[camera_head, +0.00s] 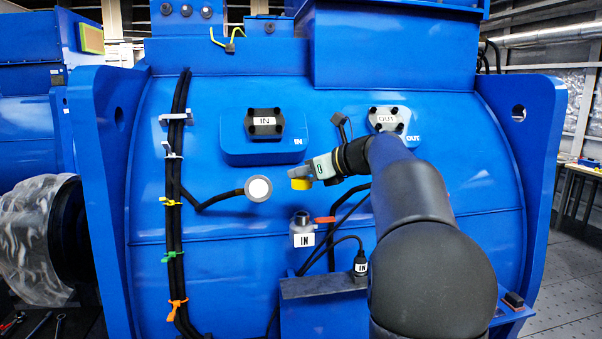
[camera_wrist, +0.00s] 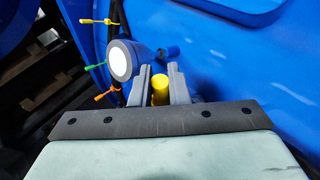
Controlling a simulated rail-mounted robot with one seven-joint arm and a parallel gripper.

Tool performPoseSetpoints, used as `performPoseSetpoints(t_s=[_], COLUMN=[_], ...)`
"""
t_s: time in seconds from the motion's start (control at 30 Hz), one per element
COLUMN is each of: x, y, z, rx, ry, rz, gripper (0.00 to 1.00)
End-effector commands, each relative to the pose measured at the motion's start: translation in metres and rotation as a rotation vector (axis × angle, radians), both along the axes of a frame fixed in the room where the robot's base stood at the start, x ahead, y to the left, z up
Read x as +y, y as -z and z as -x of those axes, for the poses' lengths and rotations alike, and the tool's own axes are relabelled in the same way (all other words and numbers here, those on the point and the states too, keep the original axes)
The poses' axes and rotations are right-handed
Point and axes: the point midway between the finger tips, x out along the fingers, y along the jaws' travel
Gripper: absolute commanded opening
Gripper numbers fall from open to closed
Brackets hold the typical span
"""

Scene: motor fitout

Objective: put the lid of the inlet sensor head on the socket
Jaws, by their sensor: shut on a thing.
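My gripper (camera_head: 301,180) is shut on a small yellow cylindrical piece (camera_head: 301,183). In the wrist view the yellow piece (camera_wrist: 160,90) stands between the two grey fingers (camera_wrist: 158,88). Left of my gripper, apart from it, a round white-faced head (camera_head: 258,188) hangs on a black cable; it also shows in the wrist view (camera_wrist: 120,60). Below my gripper is a metal fitting (camera_head: 302,228) labelled IN, with an upright top and a red handle. A black block (camera_head: 265,123) labelled IN sits on a blue pad above. I cannot tell which part is the socket.
A black cable bundle (camera_head: 175,210) with coloured ties runs down the left. Bare blue casing surrounds my gripper.

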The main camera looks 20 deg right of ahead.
Motion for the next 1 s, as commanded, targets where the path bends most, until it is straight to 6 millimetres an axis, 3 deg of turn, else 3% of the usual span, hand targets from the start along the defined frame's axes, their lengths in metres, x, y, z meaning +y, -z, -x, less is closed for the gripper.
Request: performPoseSetpoints(t_s=[0.27,0.73,1.0], x=[0.0,0.0,0.0], y=[0.007,0.049,0.058], z=[0.0,0.0,0.0], rx=[-0.001,-0.001,-0.002], ry=[-0.001,0.0,-0.001], rz=[0.0,0.0,0.001], gripper=[0.0,0.0,0.0])
